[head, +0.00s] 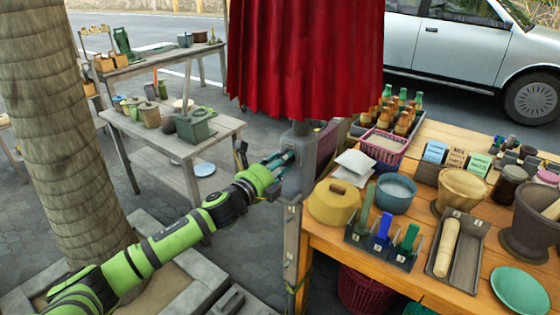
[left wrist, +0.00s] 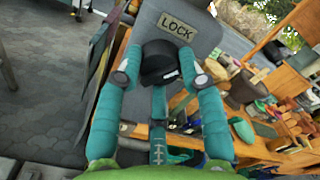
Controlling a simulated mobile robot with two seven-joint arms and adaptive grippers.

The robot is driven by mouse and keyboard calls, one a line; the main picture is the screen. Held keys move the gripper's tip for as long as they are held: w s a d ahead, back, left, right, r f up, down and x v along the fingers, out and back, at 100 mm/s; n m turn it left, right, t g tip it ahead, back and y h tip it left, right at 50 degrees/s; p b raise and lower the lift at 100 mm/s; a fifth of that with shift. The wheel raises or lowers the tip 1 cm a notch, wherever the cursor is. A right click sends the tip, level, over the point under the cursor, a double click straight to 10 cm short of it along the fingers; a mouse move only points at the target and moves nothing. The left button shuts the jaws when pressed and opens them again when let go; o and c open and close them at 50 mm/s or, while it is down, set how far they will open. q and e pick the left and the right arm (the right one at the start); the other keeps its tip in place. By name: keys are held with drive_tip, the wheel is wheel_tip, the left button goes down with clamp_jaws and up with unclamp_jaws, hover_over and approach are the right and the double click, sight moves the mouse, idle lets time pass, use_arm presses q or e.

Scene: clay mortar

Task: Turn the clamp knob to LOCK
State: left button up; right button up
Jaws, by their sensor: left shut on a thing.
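The clamp is a grey block (head: 300,180) on the post at the left corner of the wooden table, below the red cloth. In the left wrist view a LOCK label (left wrist: 176,25) shows on its grey face. The black clamp knob (left wrist: 160,62) sits just below the label. My left gripper (head: 283,158) reaches the clamp from the left. In the left wrist view its teal fingers (left wrist: 160,78) stand on both sides of the knob, shut on it. In the head view the knob is too small and covered to make out. My right gripper is in neither view.
The wooden table (head: 330,240) holds a yellow lidded pot (head: 334,202), a blue bowl (head: 395,193), a rack of coloured-handled tools (head: 382,240) and mortars. A tree trunk (head: 75,130) stands left of my arm. The red cloth (head: 305,60) hangs above the clamp.

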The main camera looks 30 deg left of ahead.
use_arm(q)
drive_tip(key=n, duration=0.2)
drive_tip(key=n+p, duration=0.1)
drive_tip(key=n, duration=0.4)
drive_tip(key=shift+d+f, duration=0.2)
drive_tip(key=shift+f, duration=0.1)
drive_tip(key=shift+s, duration=0.1)
idle(0.3)
drive_tip(key=o, duration=1.2)
drive_tip(key=shift+c, duration=0.2)
drive_tip(key=shift+r, duration=0.15)
drive_tip(key=shift+p, duration=0.3)
drive_tip(key=shift+r, duration=0.1)
drive_tip(key=s+a, duration=0.1)
drive_tip(key=s, duration=1)
drive_tip(key=shift+s+a, duration=0.3)
drive_tip(key=shift+s, duration=0.1)
